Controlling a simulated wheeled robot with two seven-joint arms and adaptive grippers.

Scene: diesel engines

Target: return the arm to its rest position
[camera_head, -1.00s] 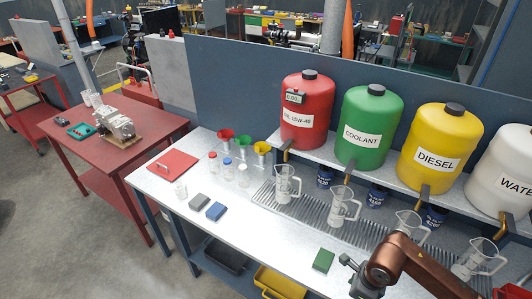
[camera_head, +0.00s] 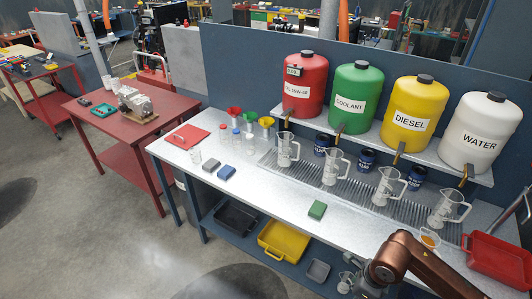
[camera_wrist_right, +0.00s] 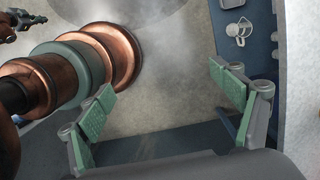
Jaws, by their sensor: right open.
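My right arm, copper-coloured, comes in at the lower right of the head view. Its gripper (camera_head: 366,284) is at the bottom edge there, in front of the workbench, partly hidden by the arm and cut off by the frame. In the right wrist view the gripper (camera_wrist_right: 160,84) has its two green-padded fingers wide apart with nothing between them. Bare floor shows between and beyond the fingers. Copper and grey links of my own body fill the upper left of that view. I cannot make out my left gripper in the head view.
Four coloured tanks stand behind. A yellow bin (camera_head: 283,242) and black bin (camera_head: 236,217) sit on the lower shelf. Open floor (camera_head: 110,240) lies at the left.

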